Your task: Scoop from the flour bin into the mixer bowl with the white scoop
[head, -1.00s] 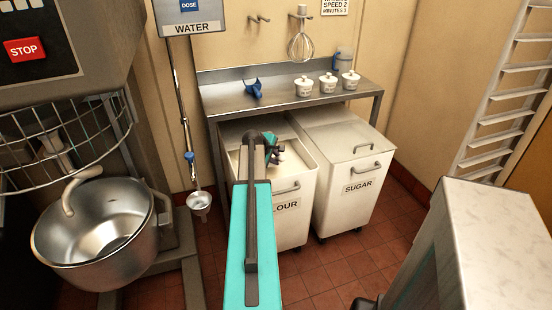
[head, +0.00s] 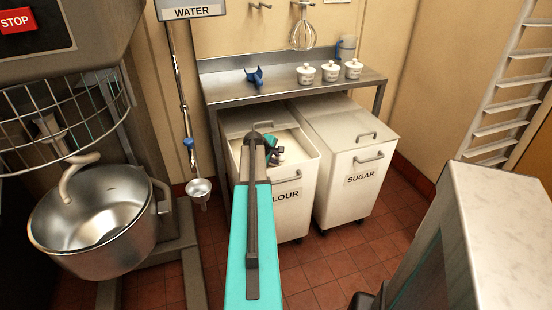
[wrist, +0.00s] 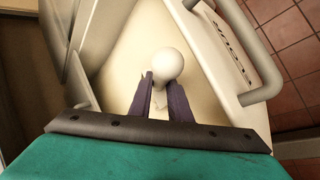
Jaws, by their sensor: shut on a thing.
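The flour bin (head: 296,218) stands open under the steel table, with pale flour inside; it also shows in the wrist view (wrist: 222,62). My gripper (wrist: 164,78) is over the bin's opening, shut on the white scoop (wrist: 168,62). The scoop's rounded white part shows just beyond my fingertips, against the flour. I cannot tell how deep it sits or whether it holds flour. In the head view my arm hides part of the bin. The steel mixer bowl (head: 95,235) is at the left under the wire guard and looks empty inside.
The closed sugar bin (head: 340,205) stands right beside the flour bin. The steel table (head: 285,88) above holds a blue object (head: 254,76) and several white lidded pots. A small funnel (head: 198,188) hangs under the water pipe. A pale-topped unit (head: 505,230) is at the right.

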